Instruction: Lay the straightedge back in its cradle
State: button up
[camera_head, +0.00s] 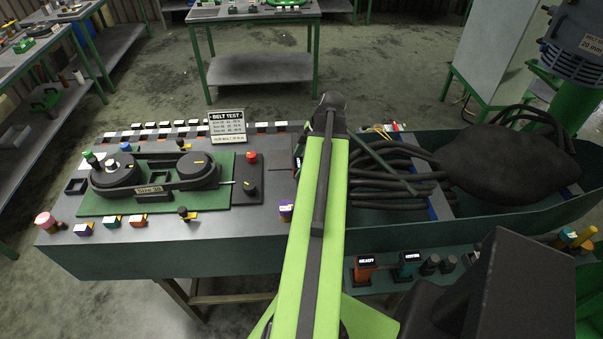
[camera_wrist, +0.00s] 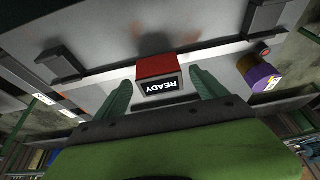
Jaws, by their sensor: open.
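I cannot make out the straightedge with certainty in either view. A long dark bar (camera_head: 385,163) lies slantwise across the black belts in the head view; whether it is the straightedge is unclear. In the wrist view two black blocks (camera_wrist: 61,66) stand apart on a grey surface; they may be the cradle, and nothing visibly rests on them. My gripper (camera_wrist: 160,85) is open, with its green fingers either side of a red block labelled READY (camera_wrist: 158,66). I cannot tell whether they touch it. In the head view my arm hides the gripper.
A purple cylinder (camera_wrist: 260,77) stands beside the READY block. On the bench left of my arm are a green belt-test board (camera_head: 222,197), a BELT TEST sign (camera_head: 227,126) and small coloured parts.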

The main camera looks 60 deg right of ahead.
jog(key=shift+b+x, duration=0.3)
jog(key=shift+x, duration=0.65)
jog(key=shift+r, duration=0.2)
jog(key=shift+s, duration=0.1)
grip_shut()
